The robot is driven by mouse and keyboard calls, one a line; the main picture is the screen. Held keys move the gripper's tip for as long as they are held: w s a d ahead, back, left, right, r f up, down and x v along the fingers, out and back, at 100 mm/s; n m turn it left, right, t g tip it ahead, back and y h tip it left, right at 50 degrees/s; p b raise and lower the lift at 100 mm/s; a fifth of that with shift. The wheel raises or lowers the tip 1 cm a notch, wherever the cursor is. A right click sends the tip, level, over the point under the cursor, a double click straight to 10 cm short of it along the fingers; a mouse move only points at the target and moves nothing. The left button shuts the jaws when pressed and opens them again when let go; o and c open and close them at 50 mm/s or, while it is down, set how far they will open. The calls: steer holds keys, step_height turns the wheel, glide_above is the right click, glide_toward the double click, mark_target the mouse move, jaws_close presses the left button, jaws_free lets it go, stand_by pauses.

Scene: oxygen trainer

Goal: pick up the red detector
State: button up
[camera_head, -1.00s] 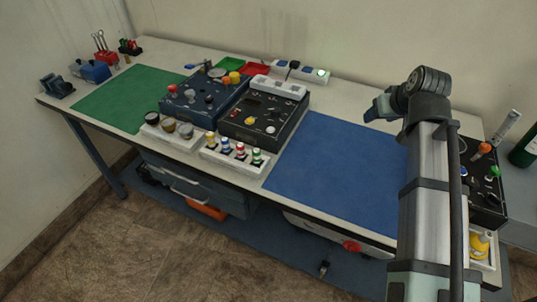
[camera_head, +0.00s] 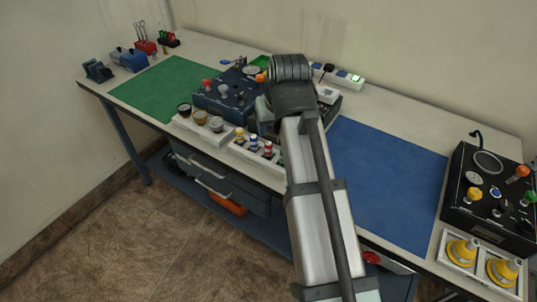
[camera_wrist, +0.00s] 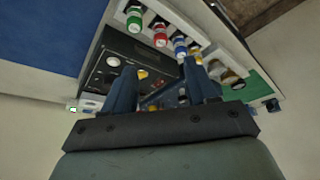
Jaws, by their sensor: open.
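The red detector (camera_head: 268,148) stands in a white rack, between a blue-topped one and the arm's edge in the head view. In the wrist view the red detector (camera_wrist: 159,36) stands upright between a green one (camera_wrist: 134,18) and a blue one (camera_wrist: 180,42). My gripper (camera_wrist: 161,68) is open, its two blue fingers apart with nothing held between them. The red detector is beyond the fingertips, apart from them. In the head view my wrist and arm hide most of the gripper and the black panel behind the rack.
A second white rack (camera_head: 181,119) holds several dark-topped pieces to the left. A blue instrument box (camera_head: 212,99) stands behind it. The blue mat (camera_head: 390,175) and green mat (camera_head: 155,88) are clear. A black panel (camera_head: 455,205) and yellow cones (camera_head: 461,250) are at the right.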

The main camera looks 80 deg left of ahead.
mark_target(269, 145)
steer(key=x, duration=0.8)
steer(key=shift+s+a+f, duration=0.1)
steer(key=shift+s+f, duration=0.15)
steer(key=shift+f, duration=0.05)
steer(key=shift+w+x, duration=0.15)
steer(key=shift+x, duration=1.15)
steer(key=shift+w+x, duration=0.1)
steer(key=shift+x, duration=1.2)
jaws_close()
